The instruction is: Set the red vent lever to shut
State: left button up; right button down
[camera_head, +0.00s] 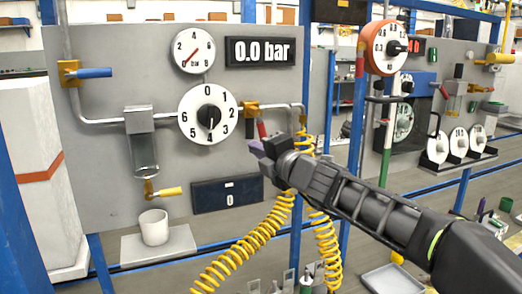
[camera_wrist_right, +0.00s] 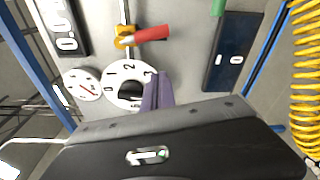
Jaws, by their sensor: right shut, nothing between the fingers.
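The red vent lever (camera_head: 261,129) shows in the head view below its yellow valve body (camera_head: 248,108) on the grey panel. Its handle points down, crosswise to the horizontal pipe. In the right wrist view the red lever (camera_wrist_right: 152,34) shows whole, sticking out sideways from the yellow valve body (camera_wrist_right: 122,37). My right gripper (camera_head: 256,149) is shut and empty just below the lever's lower end. Its purple fingers (camera_wrist_right: 157,91) show apart from the lever in the right wrist view. My left gripper is in neither view.
A numbered dial (camera_head: 206,114) sits left of the lever, below a gauge (camera_head: 194,50) and a display (camera_head: 260,52) reading 0.0 bar. Yellow coiled hoses (camera_head: 262,232) hang close to my right arm.

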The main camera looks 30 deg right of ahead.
aim_at(262, 132)
jog(key=w+d+p, duration=0.2)
jog(key=w+d, duration=0.1)
jog(key=w, duration=0.3)
jog(key=shift+w+r, duration=0.25)
jog(key=shift+r, duration=0.1)
jog(key=shift+d, duration=0.1)
